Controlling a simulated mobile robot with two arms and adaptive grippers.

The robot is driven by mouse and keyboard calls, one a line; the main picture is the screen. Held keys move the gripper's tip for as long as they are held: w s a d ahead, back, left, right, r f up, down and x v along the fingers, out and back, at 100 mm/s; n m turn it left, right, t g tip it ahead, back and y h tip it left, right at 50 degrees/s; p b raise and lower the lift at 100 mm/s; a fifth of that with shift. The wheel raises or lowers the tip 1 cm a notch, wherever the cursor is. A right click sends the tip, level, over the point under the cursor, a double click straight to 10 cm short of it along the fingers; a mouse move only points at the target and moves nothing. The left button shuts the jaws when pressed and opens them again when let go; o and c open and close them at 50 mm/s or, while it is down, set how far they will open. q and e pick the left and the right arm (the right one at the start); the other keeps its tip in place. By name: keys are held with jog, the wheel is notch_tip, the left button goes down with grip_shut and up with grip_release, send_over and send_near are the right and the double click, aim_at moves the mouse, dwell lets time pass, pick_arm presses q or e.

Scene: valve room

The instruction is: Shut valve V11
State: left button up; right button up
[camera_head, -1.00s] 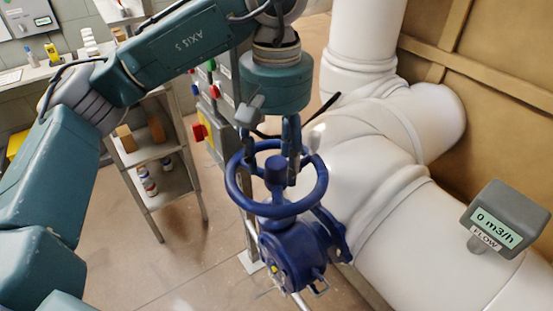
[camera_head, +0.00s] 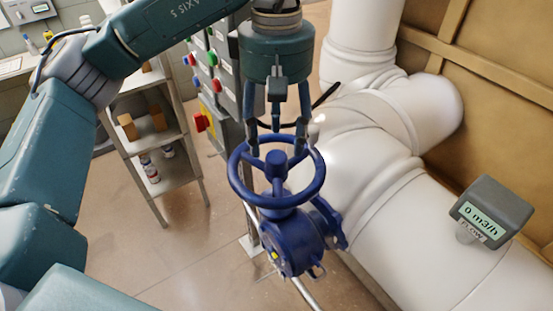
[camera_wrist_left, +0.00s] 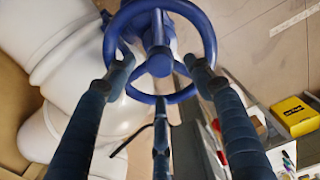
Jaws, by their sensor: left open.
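A blue valve with a round handwheel (camera_head: 277,203) and a blue body (camera_head: 290,250) stands beside the white pipe. I can read no V11 tag on it. My left gripper (camera_head: 277,132) points down at the far side of the wheel, its fingers spread apart and empty. In the left wrist view the fingertips (camera_wrist_left: 159,76) lie either side of the wheel's rim and hub (camera_wrist_left: 160,62). I cannot tell whether a finger touches the rim. My right gripper is in neither view.
Thick white pipes (camera_head: 400,210) run close on the right. A grey flow meter (camera_head: 492,212) reads 0 m3/h. Behind the gripper stands a panel with coloured buttons and a red knob (camera_head: 203,121). A shelf (camera_head: 170,175) with small items is at left; the floor before it is clear.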

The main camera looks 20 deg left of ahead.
pick_arm(q)
jog(key=n, duration=0.3)
jog(key=n+b, duration=0.1)
jog(key=n, duration=1)
jog(key=shift+f+n+b, duration=0.1)
jog(key=shift+n+b, duration=0.2)
jog(key=shift+b, duration=0.1)
jog(key=n, duration=0.4)
jog(key=shift+b, duration=0.3)
jog(key=shift+n, duration=1.2)
jog(key=n+b, duration=0.1)
jog(key=n, duration=0.6)
jog(key=shift+b, duration=0.3)
